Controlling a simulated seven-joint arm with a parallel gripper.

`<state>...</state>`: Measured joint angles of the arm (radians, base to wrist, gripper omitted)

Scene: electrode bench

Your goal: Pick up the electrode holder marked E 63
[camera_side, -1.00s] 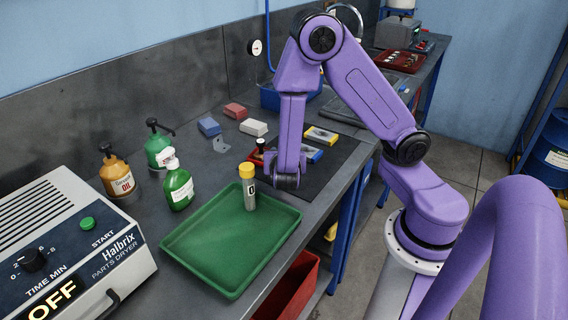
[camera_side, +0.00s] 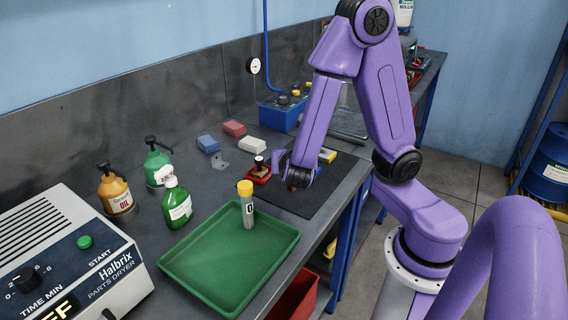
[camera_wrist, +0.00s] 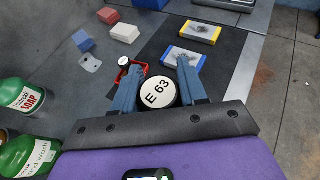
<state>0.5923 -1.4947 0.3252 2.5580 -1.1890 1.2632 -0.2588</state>
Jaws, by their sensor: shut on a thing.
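The electrode holder marked E 63 shows in the wrist view as a dark round body with a white label (camera_wrist: 158,92). My gripper (camera_wrist: 158,80) has its two blue fingers on either side of it and is shut on it. In the side view my gripper (camera_side: 298,180) is low over the dark mat, beyond the green tray. The holder is hidden there behind my arm and fingers, so whether it is clear of the surface below cannot be told.
A yellow-topped cylinder (camera_side: 248,205) stands in the green tray (camera_side: 183,262). A red stand with a black, white-topped piece (camera_side: 259,170) is just left of my gripper. Blue-and-yellow boxes (camera_wrist: 192,31) lie on the mat beyond. Bottles (camera_side: 176,204) stand further left.

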